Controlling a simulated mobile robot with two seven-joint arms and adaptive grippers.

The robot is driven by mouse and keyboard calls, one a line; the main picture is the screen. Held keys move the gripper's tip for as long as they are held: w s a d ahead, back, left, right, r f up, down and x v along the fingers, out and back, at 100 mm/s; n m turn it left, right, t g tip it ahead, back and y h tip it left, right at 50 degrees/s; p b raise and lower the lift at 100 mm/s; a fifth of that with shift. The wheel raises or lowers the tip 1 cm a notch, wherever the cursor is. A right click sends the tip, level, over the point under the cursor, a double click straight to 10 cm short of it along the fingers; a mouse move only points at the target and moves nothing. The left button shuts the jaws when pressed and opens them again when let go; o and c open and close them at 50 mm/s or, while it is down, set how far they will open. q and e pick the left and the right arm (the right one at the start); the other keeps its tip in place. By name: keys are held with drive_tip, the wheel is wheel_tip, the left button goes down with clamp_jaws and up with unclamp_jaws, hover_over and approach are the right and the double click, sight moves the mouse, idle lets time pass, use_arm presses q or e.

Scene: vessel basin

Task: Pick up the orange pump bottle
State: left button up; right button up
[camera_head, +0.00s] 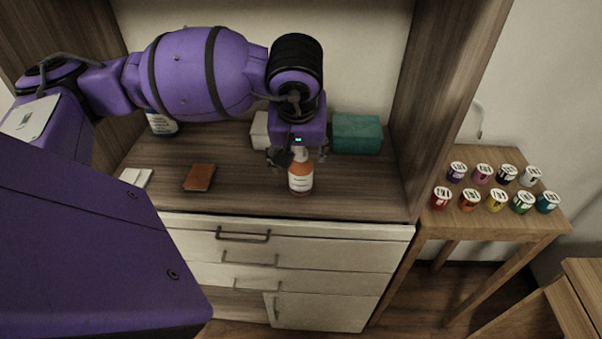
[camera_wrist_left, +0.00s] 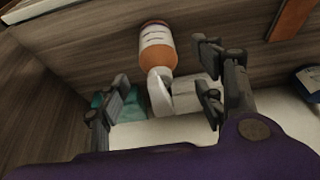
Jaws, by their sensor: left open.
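The orange pump bottle (camera_head: 300,177) stands upright on the wooden counter, with an orange body, a white label and a white pump top. In the left wrist view the bottle (camera_wrist_left: 157,55) shows upside down, its white pump head pointing down between the fingers. My left gripper (camera_head: 293,155) comes from above and behind, at the height of the bottle's top. In the left wrist view the left gripper (camera_wrist_left: 160,95) is open, with its fingers apart on either side of the pump top. I cannot tell whether either finger touches it. My right gripper is not in view.
A teal box (camera_head: 357,134) and a white box (camera_head: 260,130) stand behind the bottle. A brown notebook (camera_head: 199,177) and a white item (camera_head: 135,178) lie to the left. A blue-labelled container (camera_head: 162,124) stands further back. Several cups fill the side table (camera_head: 480,222).

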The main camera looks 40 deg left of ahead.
sight(302, 163)
use_arm(q)
drive_tip(key=x, duration=0.3)
drive_tip(key=p+x, duration=0.1)
drive_tip(key=x, duration=0.2)
drive_tip(key=shift+w+d, duration=0.2)
drive_tip(key=c, duration=1.3)
drive_tip(key=shift+r, duration=0.15)
